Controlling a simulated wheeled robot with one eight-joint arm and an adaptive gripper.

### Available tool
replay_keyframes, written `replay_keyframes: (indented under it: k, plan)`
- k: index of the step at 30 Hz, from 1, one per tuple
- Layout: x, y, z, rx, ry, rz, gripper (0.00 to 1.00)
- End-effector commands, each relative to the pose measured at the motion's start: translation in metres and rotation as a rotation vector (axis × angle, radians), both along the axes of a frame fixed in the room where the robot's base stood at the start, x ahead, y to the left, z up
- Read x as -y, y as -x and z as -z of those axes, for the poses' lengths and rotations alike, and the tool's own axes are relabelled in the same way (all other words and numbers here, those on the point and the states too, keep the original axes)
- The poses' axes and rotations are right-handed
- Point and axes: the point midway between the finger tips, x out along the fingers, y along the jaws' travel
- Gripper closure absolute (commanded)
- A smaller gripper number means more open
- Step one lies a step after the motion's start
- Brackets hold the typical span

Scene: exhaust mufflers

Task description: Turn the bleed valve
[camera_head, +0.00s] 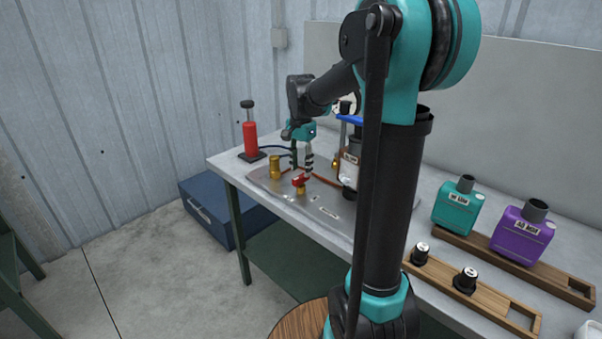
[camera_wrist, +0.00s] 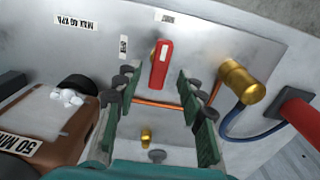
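The bleed valve shows a red handle (camera_head: 299,180) on a brass body, on the metal plate in the head view. In the wrist view the red handle (camera_wrist: 161,64) appears just past the fingertips, centred between them. My gripper (camera_head: 304,168) is above the valve, pointing down. In the wrist view my gripper (camera_wrist: 159,84) is open, its two dark green fingers apart with nothing held between them. Whether a finger touches the handle cannot be told.
A brass fitting (camera_wrist: 243,82) with a blue hose stands to the right of the handle in the wrist view. A red hand pump (camera_head: 250,137) stands at the table's left corner. A brown labelled canister (camera_wrist: 52,118) is close by on the left. Teal (camera_head: 457,208) and purple (camera_head: 521,236) canisters stand further right.

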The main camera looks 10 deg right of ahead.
Motion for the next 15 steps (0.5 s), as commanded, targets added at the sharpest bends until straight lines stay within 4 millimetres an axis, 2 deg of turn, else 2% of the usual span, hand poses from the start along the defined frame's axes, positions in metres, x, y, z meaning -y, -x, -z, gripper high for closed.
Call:
replay_keyframes:
  k: [6, 15]
  plan:
    - [0.000, 0.000, 0.022, 0.000, 0.000, 0.000, 0.60]
    - [0.000, 0.000, 0.026, 0.000, 0.000, 0.000, 0.60]
